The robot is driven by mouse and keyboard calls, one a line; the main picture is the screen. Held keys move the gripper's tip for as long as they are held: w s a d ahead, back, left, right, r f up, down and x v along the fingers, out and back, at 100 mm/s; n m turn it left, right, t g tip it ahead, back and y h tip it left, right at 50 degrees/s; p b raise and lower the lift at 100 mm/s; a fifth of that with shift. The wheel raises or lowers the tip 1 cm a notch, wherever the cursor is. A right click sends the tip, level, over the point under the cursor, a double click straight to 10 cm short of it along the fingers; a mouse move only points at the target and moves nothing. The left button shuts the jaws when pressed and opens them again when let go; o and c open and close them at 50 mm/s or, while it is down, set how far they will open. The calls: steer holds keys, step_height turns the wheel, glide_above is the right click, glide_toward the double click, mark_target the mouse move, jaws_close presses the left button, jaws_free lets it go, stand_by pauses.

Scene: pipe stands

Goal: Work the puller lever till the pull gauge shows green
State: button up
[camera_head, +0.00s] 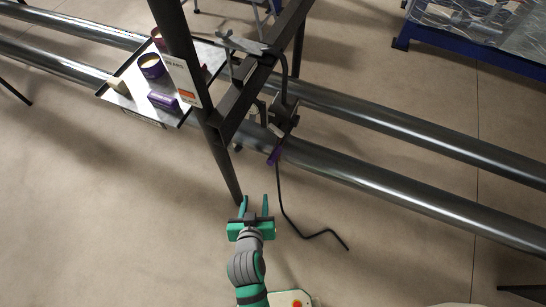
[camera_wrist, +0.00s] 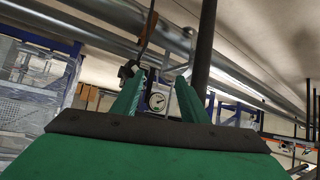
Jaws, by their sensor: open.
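My gripper (camera_head: 255,200) is open and empty in the head view, its two green fingers pointing up the picture toward the pipe stand. It also shows in the wrist view (camera_wrist: 160,77). A dark puller body (camera_head: 283,112) hangs at the dark frame by the pipes. A purple-ended piece (camera_head: 273,156), which looks like the puller lever, reaches down from it, beyond my fingertips and apart from them. A round white gauge (camera_wrist: 157,101) with a dark needle shows between my fingers in the wrist view; its colour zone is too small to read.
A dark upright post (camera_head: 221,160) stands just beyond and left of my gripper. Two long steel pipes (camera_head: 400,200) cross behind it. A tray (camera_head: 133,76) holds several small items at upper left. A black cable (camera_head: 283,205) hangs to the right. The floor near my gripper is otherwise clear.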

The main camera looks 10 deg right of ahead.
steer(key=w+d+r+m+g+h, duration=0.1)
steer(key=w+r+h, duration=0.1)
steer(key=w, duration=0.4)
steer(key=m+g+h, duration=0.2)
steer(key=m, duration=0.1)
glide_toward(273, 158)
steer(key=f, duration=0.1)
steer(key=x, duration=1.1)
steer(key=shift+w+a, duration=0.15)
steer(key=shift+f, duration=0.1)
jaws_close()
